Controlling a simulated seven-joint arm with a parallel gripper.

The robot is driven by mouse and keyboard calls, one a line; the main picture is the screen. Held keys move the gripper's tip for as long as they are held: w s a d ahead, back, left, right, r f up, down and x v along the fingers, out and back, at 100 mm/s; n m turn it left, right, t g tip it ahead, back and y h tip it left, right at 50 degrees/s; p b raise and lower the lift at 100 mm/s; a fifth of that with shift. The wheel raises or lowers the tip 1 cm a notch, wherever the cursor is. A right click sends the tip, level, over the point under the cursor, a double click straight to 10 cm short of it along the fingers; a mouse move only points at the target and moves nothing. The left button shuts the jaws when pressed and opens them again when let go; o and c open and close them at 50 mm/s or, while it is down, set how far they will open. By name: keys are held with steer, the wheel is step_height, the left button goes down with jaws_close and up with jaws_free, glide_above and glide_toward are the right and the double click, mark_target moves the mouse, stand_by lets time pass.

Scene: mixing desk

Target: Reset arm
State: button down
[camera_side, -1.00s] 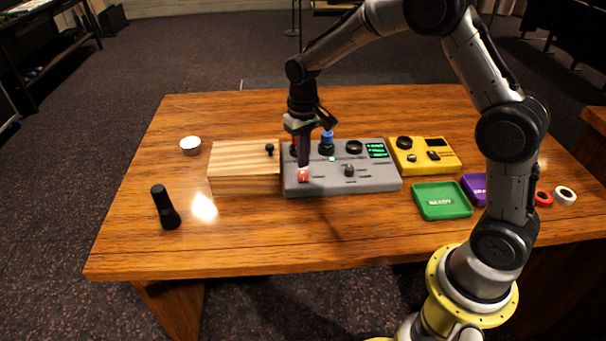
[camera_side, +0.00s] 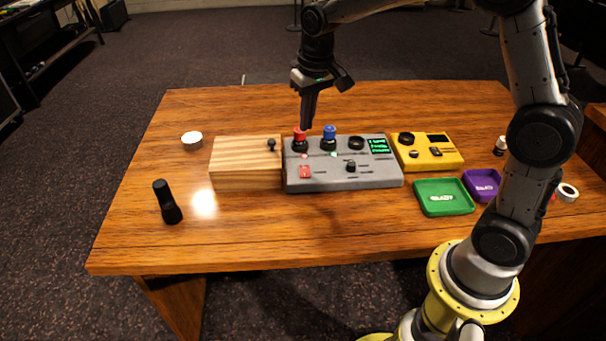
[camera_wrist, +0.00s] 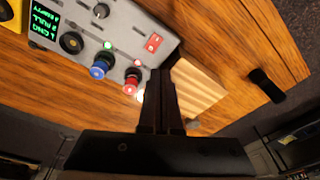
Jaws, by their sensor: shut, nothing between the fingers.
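My gripper (camera_side: 305,124) is shut and empty. In the side view it points down above the back left part of the grey mixing panel (camera_side: 330,180), with its tips just over or behind the red knob (camera_side: 300,135); the exact gap cannot be told. The panel also carries a blue knob (camera_side: 329,132), a red switch (camera_side: 305,171), a dark knob (camera_side: 351,166) and a green-text screen (camera_side: 379,146). In the wrist view my shut fingers (camera_wrist: 160,85) appear beside the red knob (camera_wrist: 132,80), with the blue knob (camera_wrist: 99,69) farther left.
A wooden box (camera_side: 246,180) adjoins the panel's left side; a yellow device (camera_side: 440,160) is on its right. A green tray (camera_side: 443,209) and purple tray (camera_side: 482,190) lie at right. A black flashlight-like object (camera_side: 168,203) and white round item (camera_side: 192,139) are left. The table's front is clear.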

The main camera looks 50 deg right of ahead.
steer(key=s+a+r+n+t, duration=0.1)
steer(key=s+a+r+t, duration=0.15)
steer(key=s+r, duration=1.05)
steer(key=s+f+n+t, duration=0.1)
steer(key=s+f, duration=0.6)
steer(key=s, duration=0.7)
steer(key=shift+d+f+n, duration=0.2)
steer(key=shift+d+n, duration=0.1)
steer(key=shift+d, duration=0.05)
steer(key=shift+t, duration=0.25)
